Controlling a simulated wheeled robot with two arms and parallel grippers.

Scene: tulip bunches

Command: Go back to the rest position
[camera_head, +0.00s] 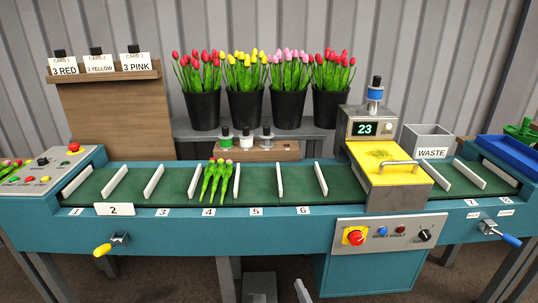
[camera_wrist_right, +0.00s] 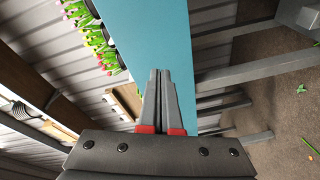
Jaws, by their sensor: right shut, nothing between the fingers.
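My right gripper (camera_wrist_right: 159,73) shows in the right wrist view, its two grey fingers with red bases together and empty. It points at the teal side of the conveyor (camera_wrist_right: 150,35), with no flower between the fingers. In the head view, only a pale piece at the bottom edge may be part of it; I cannot tell. My left gripper is not in view. A small bunch of tulips (camera_head: 215,182) with green stems lies on the conveyor belt (camera_head: 265,180) in slot 4.
Black buckets of tulips (camera_head: 203,110) stand behind the belt. A yellow-topped machine (camera_head: 385,165) showing 23 straddles it on the right, beside a waste bin (camera_head: 428,140). A wooden card rack (camera_head: 105,72) stands at the left. Handles (camera_head: 112,244) jut from the front.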

